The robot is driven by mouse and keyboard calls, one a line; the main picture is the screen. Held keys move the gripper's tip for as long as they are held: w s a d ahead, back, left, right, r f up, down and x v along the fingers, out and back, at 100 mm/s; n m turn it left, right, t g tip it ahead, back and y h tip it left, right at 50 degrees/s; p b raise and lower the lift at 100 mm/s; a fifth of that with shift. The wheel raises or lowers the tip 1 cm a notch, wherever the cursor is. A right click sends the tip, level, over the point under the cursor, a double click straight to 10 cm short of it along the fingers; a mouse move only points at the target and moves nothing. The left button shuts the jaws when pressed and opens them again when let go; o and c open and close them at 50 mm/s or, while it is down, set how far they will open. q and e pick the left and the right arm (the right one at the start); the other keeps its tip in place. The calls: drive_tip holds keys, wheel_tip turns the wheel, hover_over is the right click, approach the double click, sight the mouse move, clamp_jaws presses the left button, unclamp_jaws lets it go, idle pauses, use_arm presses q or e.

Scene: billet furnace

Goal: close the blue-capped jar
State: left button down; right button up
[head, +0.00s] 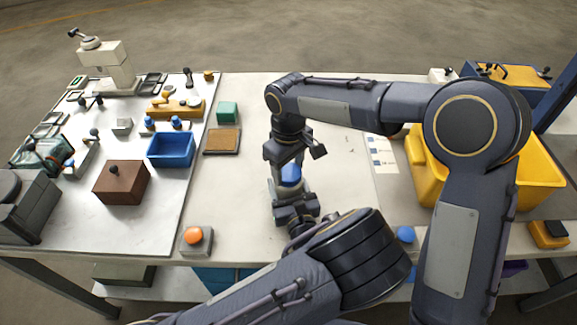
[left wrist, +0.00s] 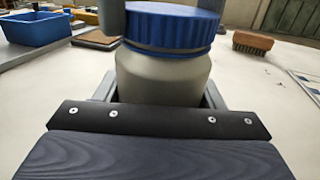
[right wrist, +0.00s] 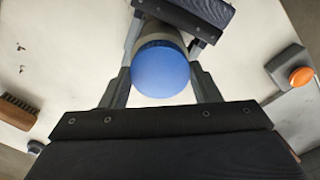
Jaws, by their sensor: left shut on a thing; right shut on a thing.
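The jar has a grey body (left wrist: 165,80) and a ribbed blue cap (left wrist: 175,28), and stands upright in the left wrist view. My left gripper (head: 295,197) is shut on the jar body, low and from the front. My right gripper (head: 292,166) reaches down from above and is shut on the cap. In the right wrist view the cap (right wrist: 160,70) lies between its two fingers. The head view shows the cap partly hidden by my grippers.
An orange button (head: 194,236) and a blue button (head: 405,235) sit near the front edge. A blue bin (head: 171,149), a brown box (head: 121,183) and a green block (head: 228,112) stand left. A yellow bin (head: 540,185) stands right. A brush (left wrist: 252,42) lies behind the jar.

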drive_tip(key=o, duration=1.1)
drive_tip(key=shift+r, duration=2.3)
drive_tip(key=shift+c, duration=0.5)
drive_tip(key=shift+r, duration=1.75)
drive_tip(key=shift+f, duration=4.05)
